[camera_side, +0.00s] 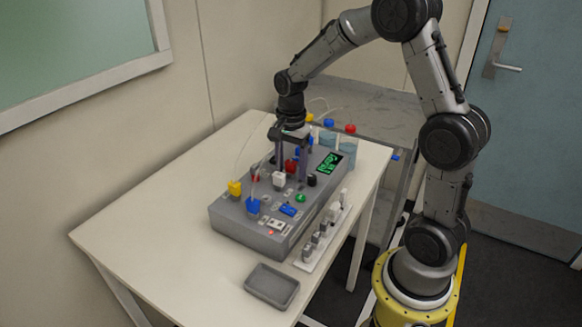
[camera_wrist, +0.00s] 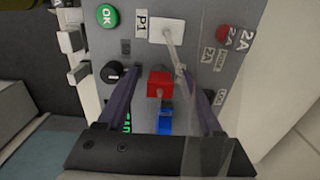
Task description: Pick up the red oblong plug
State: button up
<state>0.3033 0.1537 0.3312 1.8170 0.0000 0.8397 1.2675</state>
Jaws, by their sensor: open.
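The red plug (camera_side: 290,166) is on the grey bioreactor box (camera_side: 233,222), partly framed by my fingers in the side view. In the wrist view the red plug (camera_wrist: 160,84) shows as a red block between the two fingers, with gaps on both sides. My gripper (camera_side: 291,174) is open and points down over the box; it also shows in the wrist view (camera_wrist: 154,70). I cannot tell whether the fingertips reach the plug's height. A blue plug (camera_wrist: 165,121) sits just below the red one in the wrist view.
A white plug (camera_wrist: 167,31) with a tube, a black knob (camera_wrist: 113,72), a green OK button (camera_wrist: 107,16) and a red part (camera_wrist: 223,33) are close by. A grey tray (camera_side: 271,288) and a white rack (camera_side: 325,240) stand beside the box. The table's left side is clear.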

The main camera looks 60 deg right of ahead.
grip_shut()
jog(key=shift+r, duration=0.1)
dwell(0.4)
